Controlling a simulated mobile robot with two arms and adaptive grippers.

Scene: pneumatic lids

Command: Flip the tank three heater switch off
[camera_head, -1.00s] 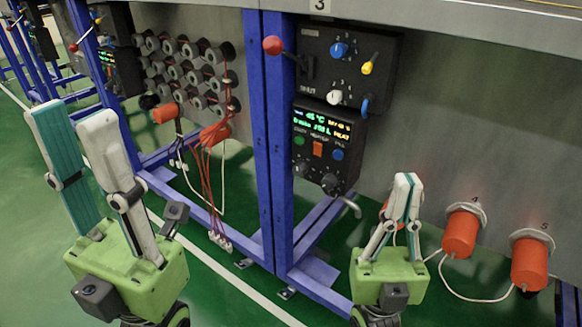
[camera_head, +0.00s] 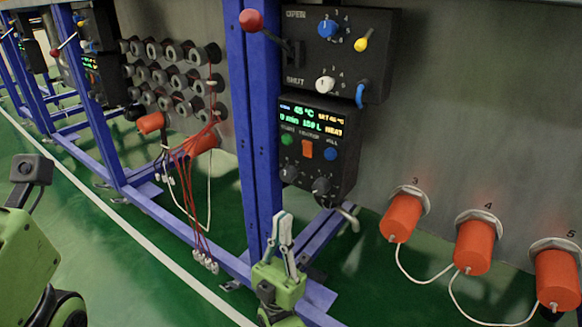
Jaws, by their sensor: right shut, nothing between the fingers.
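The control panel (camera_head: 345,166) is a black box on the tank's front, with a lit display (camera_head: 312,120) reading about 45 °C and the word HEAT. Below the display, the orange heater switch (camera_head: 307,149) sits between a green button (camera_head: 288,139) and a blue button (camera_head: 330,153). Which way the switch is tipped is too small to tell. My right gripper (camera_head: 282,216) is shut and empty, pointing up below and slightly left of the switch, apart from it. My left gripper's green body (camera_head: 18,255) is cut off at the left edge; its fingers are out of frame.
A blue frame post (camera_head: 252,130) stands just left of the panel. Above is a valve box with a red-knobbed lever (camera_head: 251,20). Two dark knobs and a bent metal pipe (camera_head: 347,215) sit below the switch. Orange heater caps (camera_head: 402,217) with white cables line the right.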

